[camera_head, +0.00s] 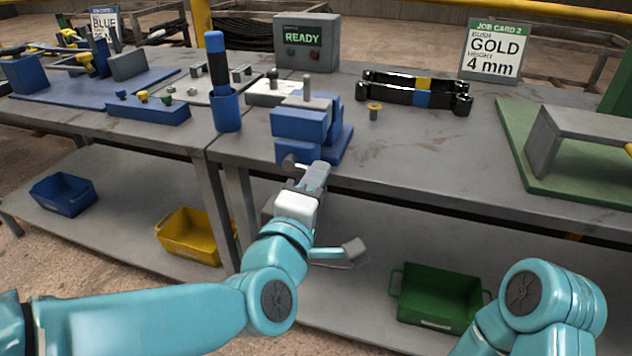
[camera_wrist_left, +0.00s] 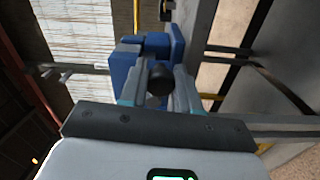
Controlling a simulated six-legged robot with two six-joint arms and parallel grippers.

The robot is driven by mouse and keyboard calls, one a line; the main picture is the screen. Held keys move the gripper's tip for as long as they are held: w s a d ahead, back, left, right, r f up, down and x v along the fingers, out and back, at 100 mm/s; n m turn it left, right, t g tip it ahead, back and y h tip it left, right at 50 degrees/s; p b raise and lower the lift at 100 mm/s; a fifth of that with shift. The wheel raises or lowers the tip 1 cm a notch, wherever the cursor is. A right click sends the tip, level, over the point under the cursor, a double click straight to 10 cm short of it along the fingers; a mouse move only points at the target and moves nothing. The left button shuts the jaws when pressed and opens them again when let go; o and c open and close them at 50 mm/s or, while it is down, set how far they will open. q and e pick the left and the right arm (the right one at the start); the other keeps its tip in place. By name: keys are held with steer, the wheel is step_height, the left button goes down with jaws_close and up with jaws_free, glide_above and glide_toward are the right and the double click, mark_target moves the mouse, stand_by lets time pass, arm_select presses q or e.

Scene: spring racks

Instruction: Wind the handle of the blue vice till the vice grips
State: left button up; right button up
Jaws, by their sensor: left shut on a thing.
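The blue vice (camera_head: 300,125) stands at the front edge of the near grey bench. A grey upright pin (camera_head: 306,88) shows at its top; I cannot tell whether the jaws touch it. My left gripper (camera_head: 301,170) is in front of the vice, low at the bench edge. In the left wrist view the gripper's fingers (camera_wrist_left: 160,88) are shut on the dark round knob of the handle (camera_wrist_left: 160,78), with the blue vice (camera_wrist_left: 127,60) just beyond. The rest of the handle is mostly hidden. My right gripper is out of view.
A blue cup with a blue-tipped black rod (camera_head: 228,110) stands left of the vice. A READY box (camera_head: 307,42), black cylinders (camera_head: 415,92) and a gold bush (camera_head: 374,110) are behind or right. A green bin (camera_head: 438,297) sits on the lower shelf.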

arm_select(q)
steer(key=shift+f, duration=0.15)
steer(key=m, duration=0.1)
steer(key=f+m+b, duration=0.1)
steer(key=m+b, duration=0.1)
steer(key=m, duration=0.1)
steer(key=shift+w+a+f, duration=0.2)
steer(key=shift+a+f, duration=0.05)
steer(key=shift+f, duration=0.15)
steer(key=w+a+f+m+b, duration=0.1)
steer(key=a+m, duration=0.5)
steer(key=m, duration=0.9)
steer(key=shift+w+f+m, duration=0.4)
steer(key=shift+w+f, duration=0.05)
steer(key=shift+f, duration=0.45)
steer(key=shift+a, duration=0.1)
